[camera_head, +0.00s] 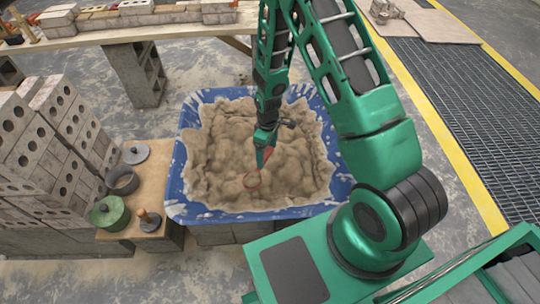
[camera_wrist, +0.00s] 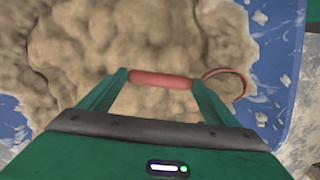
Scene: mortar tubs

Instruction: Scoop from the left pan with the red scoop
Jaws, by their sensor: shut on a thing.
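A blue tub (camera_head: 178,190) holds lumpy tan mortar (camera_head: 222,150); it is the only such tub in the head view. My gripper (camera_head: 266,155) points down over the middle of the mortar and is shut on the red handle of the scoop. The scoop's round red rim (camera_head: 252,181) shows against the mortar, nearer the tub's front side. In the wrist view the red scoop (camera_wrist: 160,80) lies across between my fingertips (camera_wrist: 160,85), with its ring-shaped rim at the right. I cannot tell how deep the scoop sits or what it holds.
Left of the tub, a wooden board (camera_head: 155,185) bears a dark pot (camera_head: 122,181), a green lidded pot (camera_head: 109,214), a grey lid (camera_head: 136,153) and a wooden-handled tool (camera_head: 148,220). Stacked bricks (camera_head: 45,140) stand farther left. A plank bench (camera_head: 150,32) runs behind.

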